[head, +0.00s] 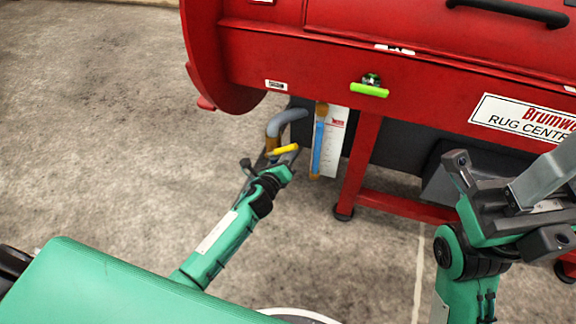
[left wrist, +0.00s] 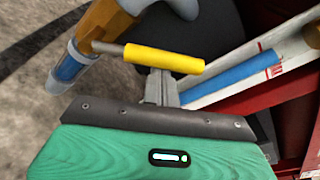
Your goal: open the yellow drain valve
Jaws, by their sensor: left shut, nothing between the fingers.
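The yellow valve handle (head: 284,150) is a short sleeve below the red machine, next to a grey hose elbow. In the left wrist view the yellow handle (left wrist: 164,60) lies nearly level on a metal rod, which runs left to a brass-coloured pipe fitting (left wrist: 103,22). My left gripper (head: 279,160) is at the handle, shut and empty. In the left wrist view its closed fingers (left wrist: 161,86) end right at the handle's lower side; whether they touch it I cannot tell. My right gripper (head: 540,185) is at the right edge, partly cut off, away from the valve.
The red machine (head: 300,60) overhangs the valve, with a red leg (head: 360,165) to its right. A blue tube on a white panel (head: 337,135) stands close right of the handle. A bright green handle (head: 370,90) is on the machine's front. Concrete floor (head: 110,120) at left is clear.

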